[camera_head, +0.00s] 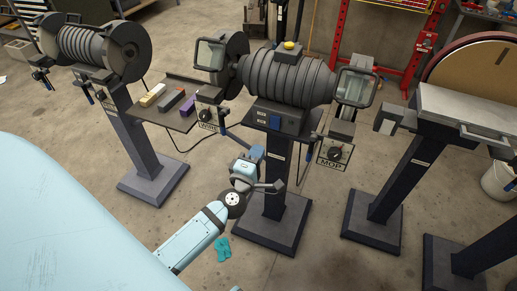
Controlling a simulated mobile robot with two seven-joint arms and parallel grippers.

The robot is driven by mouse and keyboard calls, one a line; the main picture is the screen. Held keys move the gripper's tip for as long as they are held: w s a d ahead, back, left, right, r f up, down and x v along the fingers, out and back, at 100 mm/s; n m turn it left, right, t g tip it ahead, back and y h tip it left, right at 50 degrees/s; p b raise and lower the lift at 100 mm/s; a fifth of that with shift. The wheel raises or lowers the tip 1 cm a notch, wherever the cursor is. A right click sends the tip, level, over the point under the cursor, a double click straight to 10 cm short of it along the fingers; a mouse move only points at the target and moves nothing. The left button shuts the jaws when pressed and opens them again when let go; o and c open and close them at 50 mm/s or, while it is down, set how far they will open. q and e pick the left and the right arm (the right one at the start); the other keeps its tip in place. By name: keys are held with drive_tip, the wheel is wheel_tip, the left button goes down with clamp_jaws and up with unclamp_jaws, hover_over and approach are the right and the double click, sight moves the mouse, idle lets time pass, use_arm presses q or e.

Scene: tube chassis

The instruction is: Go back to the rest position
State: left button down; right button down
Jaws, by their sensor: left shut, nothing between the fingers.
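My left arm reaches up from the bottom of the head view, light blue with a dark wrist joint. My left gripper (277,186) is at its end, small and dark grey, in front of the pedestal of the middle polishing machine (290,80). It looks shut, with nothing held. I cannot tell whether it touches the pedestal. My right gripper is not in view.
A small shelf (177,123) with several coloured bars stands left of the middle machine. Another polisher (90,50) is at the upper left, a disc sander (470,110) at the right. A teal item (222,248) lies on the floor. A white bucket (498,183) stands at the right edge.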

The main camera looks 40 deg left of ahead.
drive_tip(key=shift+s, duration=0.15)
